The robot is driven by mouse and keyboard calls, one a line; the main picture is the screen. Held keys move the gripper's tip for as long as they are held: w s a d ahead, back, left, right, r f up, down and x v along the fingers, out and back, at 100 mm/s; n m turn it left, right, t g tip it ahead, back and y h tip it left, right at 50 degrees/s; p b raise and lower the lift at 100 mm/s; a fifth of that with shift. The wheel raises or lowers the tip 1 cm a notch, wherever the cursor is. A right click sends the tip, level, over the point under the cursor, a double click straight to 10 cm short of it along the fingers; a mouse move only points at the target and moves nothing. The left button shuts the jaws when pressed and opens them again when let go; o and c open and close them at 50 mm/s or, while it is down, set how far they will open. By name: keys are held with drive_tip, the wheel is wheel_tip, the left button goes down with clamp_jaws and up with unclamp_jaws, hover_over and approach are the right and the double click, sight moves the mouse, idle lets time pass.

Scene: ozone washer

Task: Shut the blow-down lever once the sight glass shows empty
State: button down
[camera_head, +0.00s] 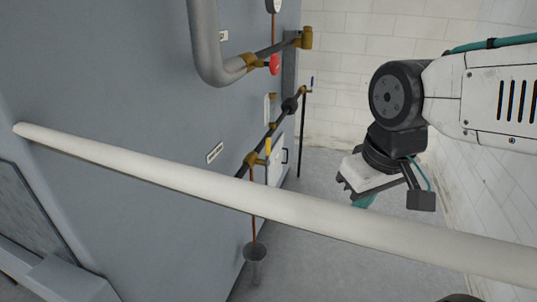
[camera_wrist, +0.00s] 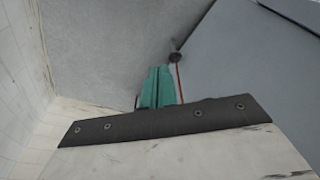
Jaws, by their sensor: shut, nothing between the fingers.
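A small yellow lever (camera_head: 268,146) stands up at a brass valve (camera_head: 252,160) on the side of the grey cabinet in the head view; it looks like the blow-down lever. A thin copper pipe drops from this valve to a dark drain cup (camera_head: 255,251). I cannot make out the sight glass or its level. My gripper (camera_head: 363,201) is to the right of the valve, apart from it, its teal fingers partly behind a pale bar. In the wrist view my gripper (camera_wrist: 158,86) is shut and empty, pointing toward the floor, with the drain cup (camera_wrist: 175,57) beyond.
The pale bar (camera_head: 200,185) crosses the head view in front of the cabinet (camera_head: 110,95). A red knob (camera_head: 274,65) and a thick grey pipe (camera_head: 205,45) sit above the valve. Bare floor (camera_head: 320,240) lies between cabinet and white tiled wall (camera_head: 350,60).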

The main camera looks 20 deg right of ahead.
drive_tip(key=w+a+f+n+t+y, duration=0.1)
drive_tip(key=w+f+n+t, duration=0.4)
drive_tip(key=w, duration=0.5)
drive_tip(key=w+a+f+n+t+y, duration=0.1)
drive_tip(key=w+f+n+t, duration=0.4)
drive_tip(key=w, duration=0.5)
drive_tip(key=w+a+f+n+t+y, duration=0.1)
drive_tip(key=w+f+n+t, duration=0.4)
drive_tip(key=w+n, duration=0.3)
drive_tip(key=w+f, duration=0.1)
drive_tip(key=w, duration=0.2)
drive_tip(key=shift+n, duration=0.4)
approach(269, 154)
drive_tip(key=w+a+r, duration=0.2)
drive_tip(key=w+a, duration=0.1)
drive_tip(key=a, duration=0.2)
drive_tip(key=shift+w+d+f, duration=0.1)
drive_tip(key=shift+w+d, duration=0.55)
drive_tip(key=shift+w, duration=0.3)
drive_tip(key=shift+w+d, duration=0.65)
drive_tip(key=shift+w, duration=0.35)
